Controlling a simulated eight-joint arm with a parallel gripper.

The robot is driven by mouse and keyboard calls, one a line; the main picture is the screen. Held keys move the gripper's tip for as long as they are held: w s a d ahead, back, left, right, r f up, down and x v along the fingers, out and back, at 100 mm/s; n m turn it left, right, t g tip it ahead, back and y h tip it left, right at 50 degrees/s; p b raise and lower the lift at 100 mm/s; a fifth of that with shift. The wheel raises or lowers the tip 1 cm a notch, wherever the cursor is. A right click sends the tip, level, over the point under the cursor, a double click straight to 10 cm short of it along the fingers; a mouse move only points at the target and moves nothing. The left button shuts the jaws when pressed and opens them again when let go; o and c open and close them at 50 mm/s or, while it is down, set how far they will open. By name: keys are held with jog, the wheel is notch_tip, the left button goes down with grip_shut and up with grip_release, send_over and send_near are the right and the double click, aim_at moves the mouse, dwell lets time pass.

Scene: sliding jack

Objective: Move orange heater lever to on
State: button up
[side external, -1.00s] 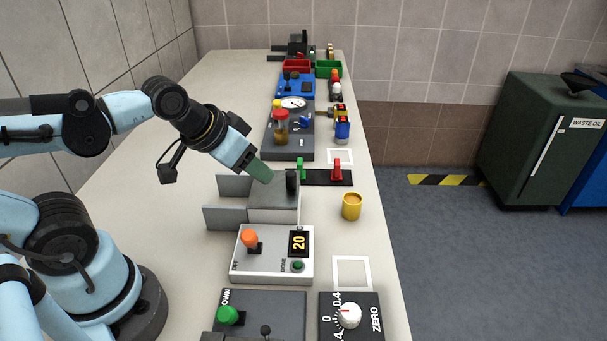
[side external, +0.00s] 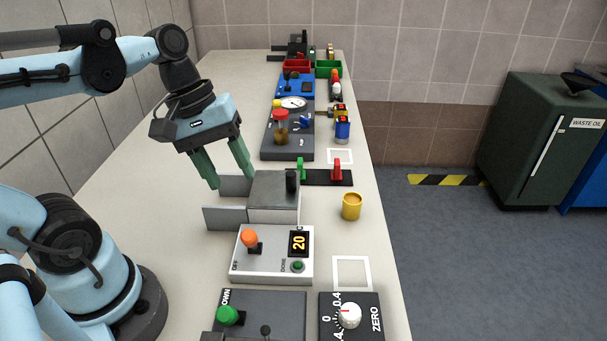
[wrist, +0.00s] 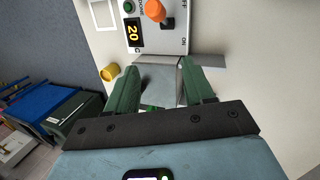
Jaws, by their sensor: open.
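The orange heater lever (side external: 249,240) stands on a white control box (side external: 272,270) with a display reading 20 (side external: 299,243) and a green button (side external: 298,266). In the wrist view the orange lever (wrist: 155,12) is at the top, near the OFF lettering, with ON lettering lower on the box. My gripper (side external: 232,182) has green fingers, open and empty. It is above and behind the grey block (side external: 273,196) with side plates, apart from the lever. In the wrist view the fingers of my gripper (wrist: 160,82) frame the grey block.
A yellow cup (side external: 352,206) stands right of the block. Red and green levers (side external: 326,174) are behind it. A panel with a green knob (side external: 230,315) and a ZERO dial box (side external: 350,316) are in front. Bare table lies to the left.

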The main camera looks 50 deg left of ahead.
aim_at(252, 244)
jog(key=shift+s+d+f+n+g+h, duration=0.35)
jog(key=shift+d+f+n, duration=0.25)
jog(key=shift+d+f, duration=0.6)
jog(key=shift+s+d+f+n+g+h, duration=0.25)
jog(key=shift+d+f+n, duration=0.45)
jog(key=shift+f, duration=0.85)
jog(key=shift+s+d+f+n+g+h, duration=0.3)
jog(key=shift+d+f+n+h, duration=0.15)
jog(key=shift+d+f, duration=0.8)
jog(key=shift+a+f, duration=0.15)
grip_shut()
